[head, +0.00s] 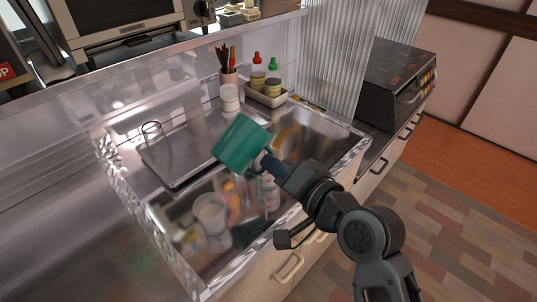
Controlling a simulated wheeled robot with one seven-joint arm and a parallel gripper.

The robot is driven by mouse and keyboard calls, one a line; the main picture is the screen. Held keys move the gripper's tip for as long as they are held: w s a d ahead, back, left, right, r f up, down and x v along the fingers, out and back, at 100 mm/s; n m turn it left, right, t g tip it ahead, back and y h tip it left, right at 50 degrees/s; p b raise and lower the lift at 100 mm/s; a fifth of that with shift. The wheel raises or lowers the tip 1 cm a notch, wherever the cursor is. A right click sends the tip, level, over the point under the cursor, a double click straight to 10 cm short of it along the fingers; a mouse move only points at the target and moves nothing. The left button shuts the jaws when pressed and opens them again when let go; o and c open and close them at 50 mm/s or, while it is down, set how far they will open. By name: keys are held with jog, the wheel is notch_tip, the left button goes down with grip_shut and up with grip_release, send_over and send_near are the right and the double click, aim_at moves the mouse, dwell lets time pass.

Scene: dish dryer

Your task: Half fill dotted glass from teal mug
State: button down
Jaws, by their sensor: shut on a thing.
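The teal mug (240,143) is held up over the sink area by my gripper (268,163). My gripper is shut on it at its lower right side, and the fingers are partly hidden by the mug and wrist. The mug leans in the picture; its contents cannot be seen. A clear glass (152,133) stands on the drying tray at the left. A pale, see-through cup (211,207) stands lower in the picture, at the near basin. I cannot make out dots on either, so I cannot tell which is the dotted glass.
A dark-rimmed metal tray (178,184) lies beneath and left of the mug. Behind stand a pale patterned cup (229,97), a utensil holder (228,76) and a caddy of bottles (266,95). The sink basin (315,138) is right of the mug. A bottle (268,197) stands below my gripper.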

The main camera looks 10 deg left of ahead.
aim_at(247, 151)
jog(key=shift+f+m, duration=0.2)
jog(key=shift+m, duration=0.1)
dwell(0.8)
jog(key=shift+s+a+m, duration=0.1)
jog(key=shift+m, duration=0.2)
dwell(0.7)
jog(key=n+t+b, duration=0.1)
jog(key=n+b, duration=0.1)
jog(key=n, duration=0.1)
jog(key=s+a+r+n+t+b, duration=0.1)
jog(key=n+b, duration=0.2)
jog(key=n, duration=0.1)
jog(key=s+a+r+n+t+h+b, duration=0.1)
jog(key=n+b, duration=0.1)
jog(key=n, duration=0.1)
jog(key=shift+s+r+n+t, duration=0.1)
jog(key=shift+r+n+t, duration=0.2)
jog(key=shift+t, duration=0.1)
dwell(0.3)
